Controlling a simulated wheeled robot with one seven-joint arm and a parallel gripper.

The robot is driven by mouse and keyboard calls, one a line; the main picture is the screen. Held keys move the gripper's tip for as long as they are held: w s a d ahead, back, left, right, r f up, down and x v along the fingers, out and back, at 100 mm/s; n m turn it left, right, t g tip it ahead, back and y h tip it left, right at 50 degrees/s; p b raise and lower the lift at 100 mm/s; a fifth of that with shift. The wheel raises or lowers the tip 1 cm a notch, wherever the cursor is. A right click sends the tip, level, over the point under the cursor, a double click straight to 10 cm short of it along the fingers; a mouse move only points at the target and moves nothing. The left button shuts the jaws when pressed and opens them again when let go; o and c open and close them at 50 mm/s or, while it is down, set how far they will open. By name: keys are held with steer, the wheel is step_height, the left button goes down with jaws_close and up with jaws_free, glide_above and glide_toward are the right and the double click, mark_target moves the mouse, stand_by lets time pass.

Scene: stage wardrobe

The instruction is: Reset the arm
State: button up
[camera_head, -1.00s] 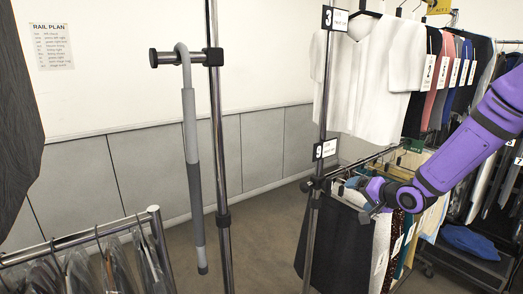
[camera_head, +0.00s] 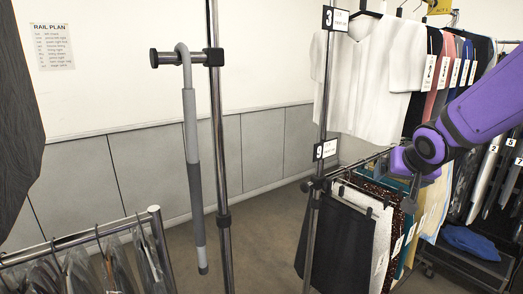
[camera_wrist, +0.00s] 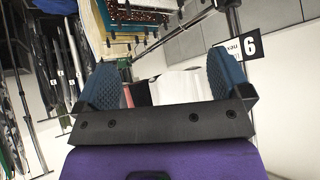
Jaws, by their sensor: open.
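My purple arm (camera_head: 470,118) reaches in from the right in the head view, in front of the hanging clothes. In the wrist view my gripper (camera_wrist: 165,88) shows two blue ribbed fingers spread wide apart. Nothing is held between them. White cloth (camera_wrist: 182,86) shows in the gap, farther off. Beyond it lies the rail with hanging garments.
White shirts (camera_head: 362,80) hang on the upper rail; a black skirt (camera_head: 335,240) and other garments hang below. A grey hooked pole (camera_head: 191,130) hangs from an upright post (camera_head: 224,160). Bagged clothes (camera_head: 85,270) hang at lower left. Open floor lies between.

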steer(key=s+a+r+n+g, duration=0.1)
steer(key=s+r, duration=0.2)
steer(key=s, duration=0.9)
steer(key=s+a+r+n+g+y, duration=0.1)
steer(key=s+r, duration=0.3)
steer(key=s, duration=0.9)
steer(key=shift+s+a+r+n+g, duration=0.15)
steer(key=shift+a+r+n+g, duration=0.1)
steer(key=shift+n+g, duration=0.35)
